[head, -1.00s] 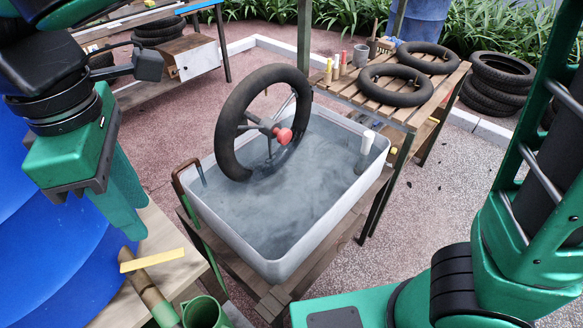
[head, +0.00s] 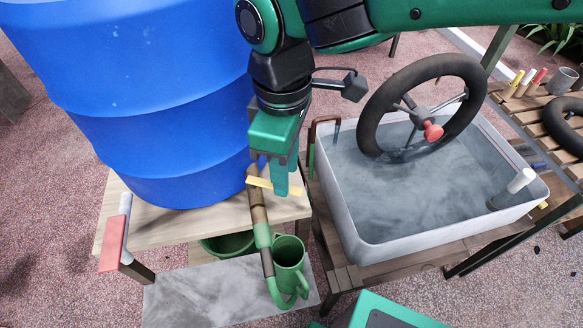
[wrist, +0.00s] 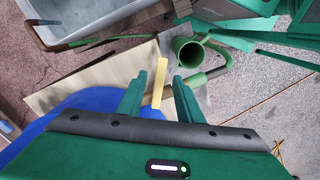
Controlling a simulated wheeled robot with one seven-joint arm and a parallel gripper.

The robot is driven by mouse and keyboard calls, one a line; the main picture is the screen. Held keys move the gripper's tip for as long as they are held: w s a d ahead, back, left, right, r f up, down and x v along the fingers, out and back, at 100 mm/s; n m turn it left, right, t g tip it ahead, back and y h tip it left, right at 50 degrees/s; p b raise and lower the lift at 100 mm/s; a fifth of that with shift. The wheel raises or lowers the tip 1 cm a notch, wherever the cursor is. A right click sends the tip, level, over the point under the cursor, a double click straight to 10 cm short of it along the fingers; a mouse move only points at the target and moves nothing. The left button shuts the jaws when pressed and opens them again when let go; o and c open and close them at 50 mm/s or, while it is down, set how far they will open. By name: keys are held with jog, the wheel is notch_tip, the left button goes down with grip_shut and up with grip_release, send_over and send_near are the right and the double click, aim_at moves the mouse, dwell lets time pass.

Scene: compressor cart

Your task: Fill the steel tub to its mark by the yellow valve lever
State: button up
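The yellow valve lever (head: 262,183) is on a brown-and-green pipe (head: 262,232) in front of the blue barrel. My gripper (head: 282,182) points down at the lever and overlaps its right end in the head view. In the wrist view, the lever (wrist: 160,84) lies between the two open fingers (wrist: 160,92), with a gap on each side. I cannot tell the height between fingertips and lever. The pale grey tub (head: 350,215) at right holds cloudy water below its rim. I cannot make out a fill mark.
A black tyre on a wheel (head: 372,105) with a red knob stands in the tub. The blue barrel (head: 165,90) sits on a wooden stand (head: 160,228). A green jug (head: 288,255) is beside the pipe. A red handle (head: 113,245) is at the stand's left corner.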

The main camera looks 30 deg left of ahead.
jog(key=shift+f, duration=1.15)
grip_shut()
